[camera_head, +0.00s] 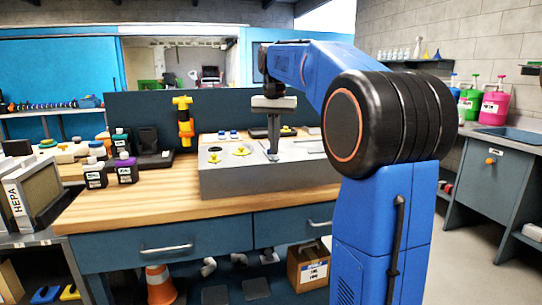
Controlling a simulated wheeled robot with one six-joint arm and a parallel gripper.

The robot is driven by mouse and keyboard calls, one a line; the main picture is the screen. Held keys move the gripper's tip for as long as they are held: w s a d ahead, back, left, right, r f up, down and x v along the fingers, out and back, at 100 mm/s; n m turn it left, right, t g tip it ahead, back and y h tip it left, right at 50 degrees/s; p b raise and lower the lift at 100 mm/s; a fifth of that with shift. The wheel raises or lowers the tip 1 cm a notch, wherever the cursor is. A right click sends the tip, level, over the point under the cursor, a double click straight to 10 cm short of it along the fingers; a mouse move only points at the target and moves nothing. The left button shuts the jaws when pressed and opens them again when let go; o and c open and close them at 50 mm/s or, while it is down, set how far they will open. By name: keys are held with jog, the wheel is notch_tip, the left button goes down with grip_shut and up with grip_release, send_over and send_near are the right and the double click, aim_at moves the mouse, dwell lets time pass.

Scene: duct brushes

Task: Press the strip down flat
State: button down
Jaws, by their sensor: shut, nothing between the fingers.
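My gripper (272,154) hangs down at the end of my blue arm, over the top of a grey box-like duct (270,182) on the wooden workbench. Its fingers are shut with nothing between them. The fingertips are at or just above the duct's top; I cannot tell whether they touch it. A long thin light strip-like shape (308,141) shows on the duct's top right of the gripper, but I cannot tell whether it is the strip or whether it lies flat. My arm hides the right end of the duct.
Yellow fittings (242,151) sit on the duct's top, left of my gripper. A yellow-orange tool (184,122) stands upright behind the duct's left end. Dark bottles (126,168) stand on the bench (140,208) at left. HEPA filter boxes (30,190) stand further left. The bench's front left is clear.

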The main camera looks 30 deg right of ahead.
jog(key=shift+f, duration=0.65)
dwell(0.4)
jog(key=shift+r, duration=2.5)
jog(key=shift+w+r, duration=0.1)
